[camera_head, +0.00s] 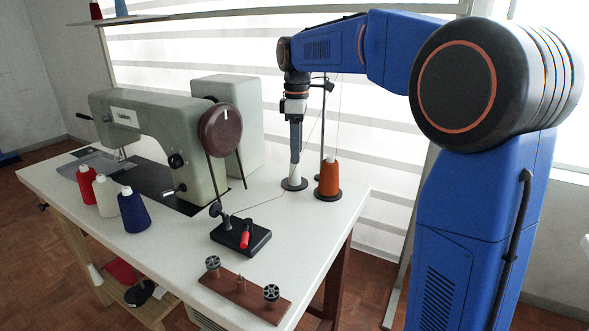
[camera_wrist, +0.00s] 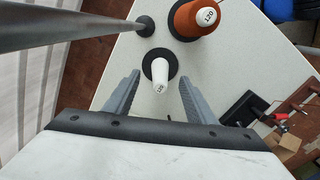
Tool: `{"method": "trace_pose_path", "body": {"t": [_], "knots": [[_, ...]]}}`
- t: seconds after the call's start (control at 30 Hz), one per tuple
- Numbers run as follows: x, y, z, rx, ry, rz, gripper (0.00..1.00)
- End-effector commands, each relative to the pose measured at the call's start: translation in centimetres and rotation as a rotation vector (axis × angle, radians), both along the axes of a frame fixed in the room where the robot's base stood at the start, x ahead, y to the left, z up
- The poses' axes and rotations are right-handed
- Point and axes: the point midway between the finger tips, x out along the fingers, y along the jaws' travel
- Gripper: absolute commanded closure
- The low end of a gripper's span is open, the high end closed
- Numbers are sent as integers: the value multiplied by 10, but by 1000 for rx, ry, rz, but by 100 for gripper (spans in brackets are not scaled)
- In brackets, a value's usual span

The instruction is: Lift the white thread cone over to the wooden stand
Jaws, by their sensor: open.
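A white thread cone (camera_wrist: 159,70) stands upright on a black disc, between and beyond my spread fingers in the wrist view. In the head view this cone (camera_head: 294,183) shows low beneath my gripper (camera_head: 295,158), which points straight down over it. In the wrist view my gripper (camera_wrist: 158,80) is open with nothing held. Whether the fingertips are level with the cone's top is hard to tell. A second white cone (camera_head: 107,197) stands between the red and blue ones. The wooden stand (camera_head: 238,295) lies at the table's front edge with two black spool holders on it.
An orange cone (camera_head: 329,176) stands close right of the white one, with a thin upright pole (camera_head: 323,130) behind. A sewing machine (camera_head: 150,125) fills the left. A black thread device (camera_head: 240,238) with a red handle sits between the cones and the wooden stand.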

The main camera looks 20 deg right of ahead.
Motion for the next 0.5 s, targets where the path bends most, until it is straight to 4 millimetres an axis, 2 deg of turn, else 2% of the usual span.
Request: {"method": "trace_pose_path", "body": {"t": [0.1, 0.33, 0.5], "knots": [[0, 0, -13, 0, 1, 0, 50], [0, 1, -27, 0, 0, 0, 50], [1, 5, -51, 0, 2, 0, 50]]}}
